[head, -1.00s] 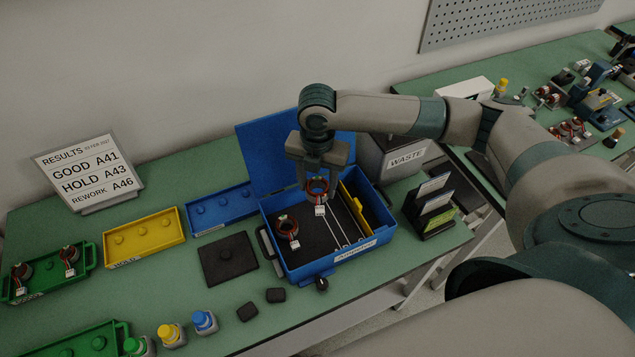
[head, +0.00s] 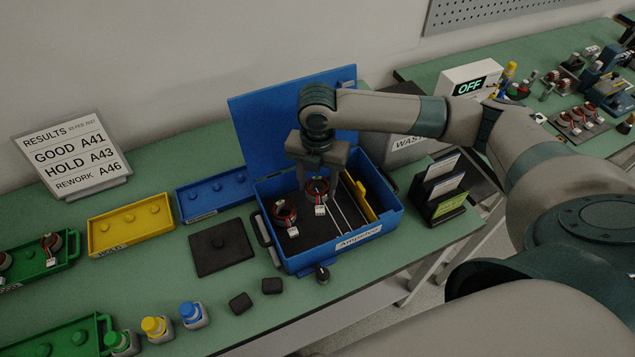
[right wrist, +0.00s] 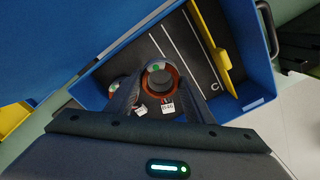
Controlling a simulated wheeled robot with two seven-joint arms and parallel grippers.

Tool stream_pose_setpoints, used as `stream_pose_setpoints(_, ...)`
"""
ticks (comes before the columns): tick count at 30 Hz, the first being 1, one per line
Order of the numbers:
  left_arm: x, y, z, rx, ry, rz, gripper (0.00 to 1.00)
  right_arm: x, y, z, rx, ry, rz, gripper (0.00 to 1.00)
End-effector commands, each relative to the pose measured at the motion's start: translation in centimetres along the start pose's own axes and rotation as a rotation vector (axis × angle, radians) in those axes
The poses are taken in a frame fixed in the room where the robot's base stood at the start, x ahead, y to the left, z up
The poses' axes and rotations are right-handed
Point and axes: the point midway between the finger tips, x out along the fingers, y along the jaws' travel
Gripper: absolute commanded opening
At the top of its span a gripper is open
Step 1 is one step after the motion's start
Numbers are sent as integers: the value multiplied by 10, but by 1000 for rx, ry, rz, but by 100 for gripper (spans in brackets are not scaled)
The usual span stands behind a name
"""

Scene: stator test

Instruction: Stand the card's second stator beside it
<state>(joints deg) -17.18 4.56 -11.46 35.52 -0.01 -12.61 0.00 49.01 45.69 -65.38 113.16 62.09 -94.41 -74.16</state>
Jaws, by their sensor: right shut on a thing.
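My right gripper (head: 317,190) is shut on a dark stator with copper-red windings (head: 318,186) and a white tag, held upright low in the blue case (head: 335,262). The right wrist view shows this stator (right wrist: 160,75) between the two fingers. Whether it touches the case floor I cannot tell. A second similar stator (head: 285,212) stands in the case to its left, close beside it; it is partly hidden by a finger in the right wrist view (right wrist: 115,86). A results card (head: 75,155) reading GOOD A41, HOLD A43, REWORK A46 stands at the left. My left gripper is out of view.
The case's open lid (head: 262,130) rises behind; a yellow divider (head: 358,196) stands in its right part, beside white-lined floor. Yellow (head: 130,222) and blue (head: 215,193) trays lie left. A card rack (head: 440,190) stands right. A black pad (head: 221,246) lies left of the case.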

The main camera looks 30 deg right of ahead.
Motion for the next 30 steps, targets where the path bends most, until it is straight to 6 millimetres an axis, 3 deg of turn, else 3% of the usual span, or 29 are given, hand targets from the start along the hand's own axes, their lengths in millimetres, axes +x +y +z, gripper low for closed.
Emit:
stream_pose_setpoints(12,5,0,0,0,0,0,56,30,0,0,1,0,0,15)
stream_pose_setpoints(30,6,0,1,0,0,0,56,36,1,0,1,0,1,15)
